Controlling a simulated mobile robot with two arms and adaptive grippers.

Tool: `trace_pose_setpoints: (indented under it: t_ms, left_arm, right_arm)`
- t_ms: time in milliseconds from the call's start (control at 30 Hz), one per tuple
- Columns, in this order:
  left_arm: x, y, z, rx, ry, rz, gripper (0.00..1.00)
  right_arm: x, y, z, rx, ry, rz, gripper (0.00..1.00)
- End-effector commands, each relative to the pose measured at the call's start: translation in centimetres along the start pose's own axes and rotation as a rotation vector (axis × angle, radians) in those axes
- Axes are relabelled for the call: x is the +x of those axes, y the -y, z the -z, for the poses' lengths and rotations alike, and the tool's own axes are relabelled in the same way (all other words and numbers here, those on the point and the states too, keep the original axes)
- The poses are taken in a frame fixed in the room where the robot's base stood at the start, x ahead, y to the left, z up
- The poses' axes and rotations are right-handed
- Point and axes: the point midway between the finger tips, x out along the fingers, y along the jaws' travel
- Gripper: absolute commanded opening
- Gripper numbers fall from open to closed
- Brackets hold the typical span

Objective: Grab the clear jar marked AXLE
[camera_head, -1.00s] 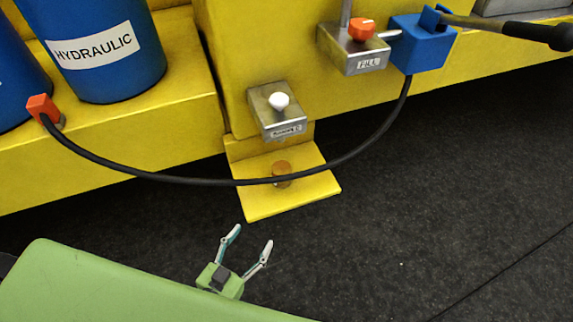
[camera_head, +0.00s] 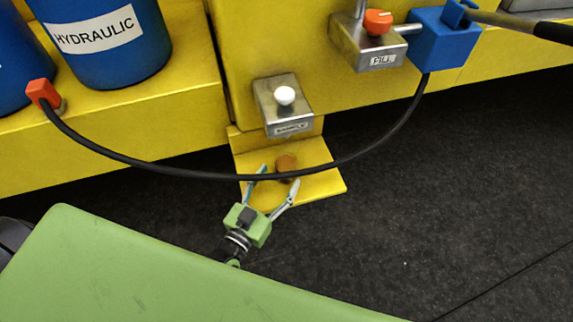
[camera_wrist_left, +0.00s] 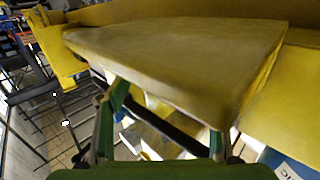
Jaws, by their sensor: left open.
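In the left wrist view the open fingers (camera_wrist_left: 170,115) show against a yellow panel; I cannot make out the jar there. My right gripper is not in view.
The black hose (camera_head: 160,169) hangs in an arc from an orange fitting (camera_head: 42,92) to a blue block (camera_head: 440,40), across the gripper's fingers in the picture. Dark floor (camera_head: 430,190) is clear at the right.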

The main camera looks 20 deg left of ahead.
Motion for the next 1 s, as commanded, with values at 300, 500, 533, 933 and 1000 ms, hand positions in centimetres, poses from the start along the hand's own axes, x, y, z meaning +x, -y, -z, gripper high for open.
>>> trace_pose_setpoints:
  t_ms: [300,500,533,933,1000]
  left_arm:
    - [4.3,-0.1,0.5,0.000,-0.001,0.001,0.61]
    - [5.1,-0.1,0.4,-0.001,0.001,0.000,0.61]
    - [5.1,-0.1,0.4,-0.001,0.001,0.000,0.61]
    - [5.1,-0.1,0.5,0.000,-0.001,0.000,0.11]
    - [5.1,-0.1,0.5,0.000,-0.001,0.000,0.11]
  right_arm:
    - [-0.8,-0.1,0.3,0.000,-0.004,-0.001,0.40]
    - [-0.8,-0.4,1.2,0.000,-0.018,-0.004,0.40]
    - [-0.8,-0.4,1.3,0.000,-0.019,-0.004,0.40]
    - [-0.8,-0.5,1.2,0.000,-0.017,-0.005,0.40]
    - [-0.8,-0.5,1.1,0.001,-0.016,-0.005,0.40]
